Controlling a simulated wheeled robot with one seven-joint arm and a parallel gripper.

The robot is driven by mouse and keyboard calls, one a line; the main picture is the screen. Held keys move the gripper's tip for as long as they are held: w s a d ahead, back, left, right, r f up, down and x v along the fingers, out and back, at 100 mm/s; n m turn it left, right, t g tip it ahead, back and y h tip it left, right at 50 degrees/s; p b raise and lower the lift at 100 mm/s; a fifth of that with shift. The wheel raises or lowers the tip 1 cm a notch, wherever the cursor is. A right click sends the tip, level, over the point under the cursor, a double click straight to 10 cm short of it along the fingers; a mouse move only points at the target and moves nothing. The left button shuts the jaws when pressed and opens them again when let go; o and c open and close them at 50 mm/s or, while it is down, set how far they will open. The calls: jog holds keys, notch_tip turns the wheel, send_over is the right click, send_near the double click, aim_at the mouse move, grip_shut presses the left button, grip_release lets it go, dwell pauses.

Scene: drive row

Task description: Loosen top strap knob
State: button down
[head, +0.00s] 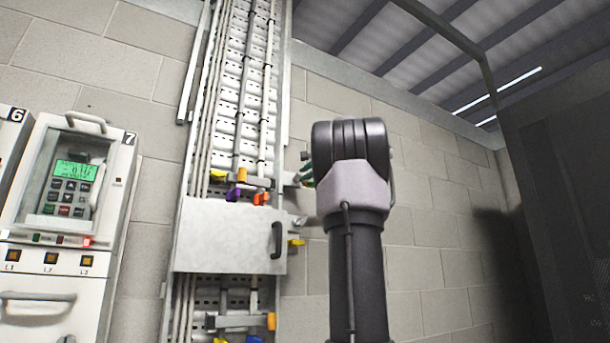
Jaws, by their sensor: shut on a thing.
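A pale grey strap (268,181) crosses the tall cable tray above a grey cover plate. Yellow-orange pieces sit on this strap, one near its middle (242,174) and one at its left (217,174); I cannot tell which piece is the top strap knob. The strap's right end runs up to my arm (350,170), which stands upright in front of the wall. Small dark and green bits show at the arm's left edge, too small to make out. My gripper is hidden behind my arm, so its hold on anything does not show.
The cover plate (225,240) has a dark handle (277,240). A lower strap (240,321) crosses the tray below it. A drive cabinet marked 7 (70,190) with a green display stands at left. A dark cabinet (560,180) stands at right.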

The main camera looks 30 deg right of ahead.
jog(key=n, duration=1)
jog(key=shift+d+f, duration=0.1)
jog(key=shift+f, duration=0.2)
jog(key=shift+n, duration=0.4)
jog(key=c, duration=0.9)
grip_release()
jog(key=shift+o, duration=0.2)
jog(key=shift+s+r, duration=0.1)
jog(key=shift+s, duration=0.05)
jog(key=s, duration=1)
jog(key=shift+s+a, duration=0.25)
jog(key=shift+a, duration=0.1)
